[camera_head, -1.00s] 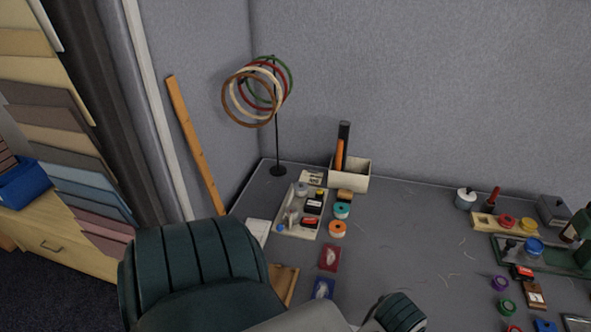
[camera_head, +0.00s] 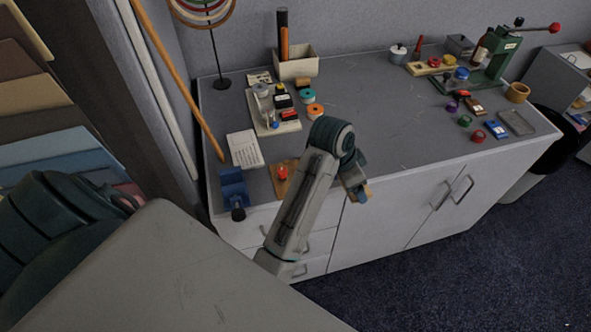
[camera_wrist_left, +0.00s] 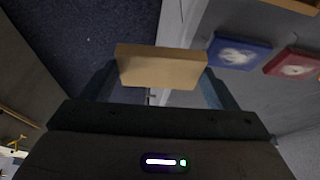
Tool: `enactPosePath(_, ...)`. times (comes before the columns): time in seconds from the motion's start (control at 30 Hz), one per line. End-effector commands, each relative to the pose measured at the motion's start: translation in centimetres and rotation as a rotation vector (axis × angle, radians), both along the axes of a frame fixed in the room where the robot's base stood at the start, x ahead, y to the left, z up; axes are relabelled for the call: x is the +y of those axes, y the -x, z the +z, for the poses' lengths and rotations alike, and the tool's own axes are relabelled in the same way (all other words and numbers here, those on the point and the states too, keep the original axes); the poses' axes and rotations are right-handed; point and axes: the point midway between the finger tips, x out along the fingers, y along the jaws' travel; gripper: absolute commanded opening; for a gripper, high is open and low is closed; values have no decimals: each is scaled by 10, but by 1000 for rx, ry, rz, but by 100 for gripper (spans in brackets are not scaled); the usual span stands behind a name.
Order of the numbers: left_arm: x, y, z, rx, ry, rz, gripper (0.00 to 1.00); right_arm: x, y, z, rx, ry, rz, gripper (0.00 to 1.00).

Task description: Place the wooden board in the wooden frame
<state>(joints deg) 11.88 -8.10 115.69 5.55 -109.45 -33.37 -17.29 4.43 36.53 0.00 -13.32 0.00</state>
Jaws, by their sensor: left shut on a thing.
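My left gripper (camera_head: 357,183) is at the table's front edge. In the left wrist view (camera_wrist_left: 160,85) it is shut on a small, light brown wooden board (camera_wrist_left: 160,68). Only a bit of the board (camera_head: 367,190) shows in the head view. A flat brown wooden piece (camera_head: 279,188), perhaps the wooden frame, lies on the table left of my left arm; a red-topped item stands at it and my arm partly hides it. A wooden edge (camera_wrist_left: 292,5) shows at the top right of the wrist view. My right gripper is not in view.
A blue device (camera_head: 234,186) stands at the table's left front corner. A white tray (camera_head: 262,128) with small items is behind. The table's middle is clear.

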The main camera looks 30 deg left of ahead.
Motion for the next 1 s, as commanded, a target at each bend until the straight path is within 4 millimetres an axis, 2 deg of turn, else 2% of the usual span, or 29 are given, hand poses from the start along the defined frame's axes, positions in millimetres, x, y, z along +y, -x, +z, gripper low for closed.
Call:
enactPosePath(0.17, 5, -8, 5, -5, -6, -68, 58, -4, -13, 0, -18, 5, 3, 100)
enactPosePath(0.33, 33, -3, 5, -2, -10, -70, 58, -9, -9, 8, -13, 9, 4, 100)
enactPosePath(0.6, 81, 7, 1, -2, -9, -68, 58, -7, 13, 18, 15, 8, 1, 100)
enactPosePath(0.8, 119, 14, -3, 0, -9, -68, 58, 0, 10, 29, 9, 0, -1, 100)
enactPosePath(1.0, 147, 19, -7, -2, -6, -68, 58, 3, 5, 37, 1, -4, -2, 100)
